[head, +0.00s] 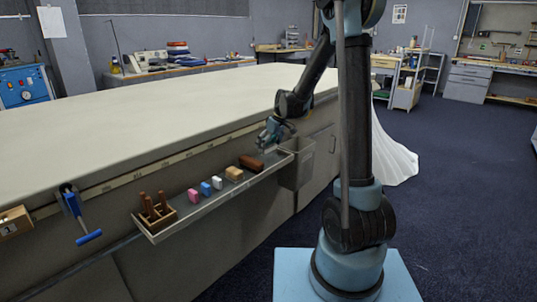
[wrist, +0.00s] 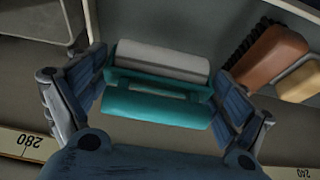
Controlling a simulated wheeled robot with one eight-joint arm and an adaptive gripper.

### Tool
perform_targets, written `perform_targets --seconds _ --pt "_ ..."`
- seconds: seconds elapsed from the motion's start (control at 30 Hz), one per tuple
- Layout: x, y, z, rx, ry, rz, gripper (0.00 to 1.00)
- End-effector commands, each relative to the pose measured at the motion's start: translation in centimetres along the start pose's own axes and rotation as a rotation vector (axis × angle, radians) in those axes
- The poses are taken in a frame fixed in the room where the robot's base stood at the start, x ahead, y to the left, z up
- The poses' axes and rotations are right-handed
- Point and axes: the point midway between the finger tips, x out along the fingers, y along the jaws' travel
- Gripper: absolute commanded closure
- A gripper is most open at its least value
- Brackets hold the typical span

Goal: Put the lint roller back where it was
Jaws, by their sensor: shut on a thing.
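The lint roller (wrist: 160,60) has a white roll and a teal frame and handle. In the wrist view it lies crosswise between the two blue-grey fingers of my gripper (wrist: 160,90), which are shut on it from both sides. In the head view my gripper (head: 268,140) is low at the table's front side, by the right end of the narrow grey tray (head: 222,189). The roller is too small there to make out clearly. I cannot tell whether it touches the tray.
A brown brush (wrist: 275,58) lies beside the roller; the head view shows it too (head: 251,163). Leftward on the tray are small blocks (head: 205,189) and a wooden holder (head: 155,211). A grey bin (head: 298,170) hangs at the tray's right end. A measuring tape (head: 120,184) runs along the table edge.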

Motion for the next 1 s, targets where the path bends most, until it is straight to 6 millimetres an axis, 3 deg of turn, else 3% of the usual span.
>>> perform_targets --seconds 0.3,0.7,0.73,1.0 --pt "3.3 0.0 1.4 0.001 0.000 0.000 0.43" --pt "3.7 0.0 1.6 0.001 0.000 0.000 0.43" --pt "3.7 0.0 1.6 0.001 0.000 0.000 0.01" --pt "3.6 0.1 1.6 0.001 0.000 0.001 0.00"
